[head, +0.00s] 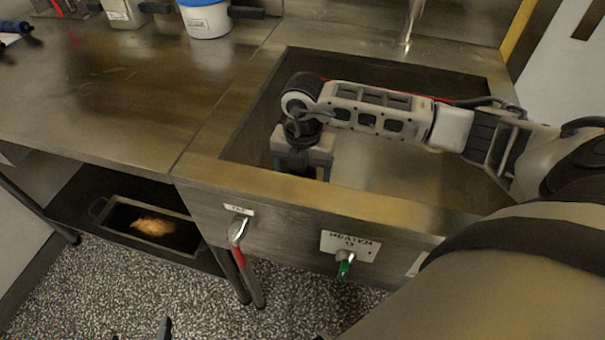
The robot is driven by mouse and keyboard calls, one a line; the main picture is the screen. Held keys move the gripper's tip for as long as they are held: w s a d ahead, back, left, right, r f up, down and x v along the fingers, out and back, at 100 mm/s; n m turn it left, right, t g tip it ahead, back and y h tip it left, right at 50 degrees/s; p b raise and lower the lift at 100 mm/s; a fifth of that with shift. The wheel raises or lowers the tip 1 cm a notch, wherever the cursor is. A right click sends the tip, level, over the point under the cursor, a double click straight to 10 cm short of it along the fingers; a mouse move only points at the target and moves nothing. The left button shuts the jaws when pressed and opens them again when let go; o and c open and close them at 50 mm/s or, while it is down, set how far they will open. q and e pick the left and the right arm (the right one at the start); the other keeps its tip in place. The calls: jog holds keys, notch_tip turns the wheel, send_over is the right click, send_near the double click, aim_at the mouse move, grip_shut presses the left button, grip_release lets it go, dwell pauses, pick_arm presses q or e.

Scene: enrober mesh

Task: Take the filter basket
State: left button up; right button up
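No thing can be named the filter basket for certain. A dark rectangular metal pan (185,243) with a loop handle at its left end sits on the lower shelf at the left and holds a golden-brown lump (153,226); it may be the basket. My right gripper (302,172) points down inside the sunken steel basin (400,172), close behind its front rim. The rim hides its fingertips and anything between them. Small dark tips (142,332) at the bottom edge may be my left gripper, mostly cut off.
The steel worktop (110,90) at the left is mostly clear. A white tub (207,20) stands at its back. A red-handled valve (239,245) and a green-handled valve (344,262) stick out of the basin's front panel. A tap (411,25) rises behind the basin.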

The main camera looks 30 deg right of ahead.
jog(key=c, duration=1.1)
jog(key=shift+o, duration=0.2)
jog(key=shift+r, duration=0.15)
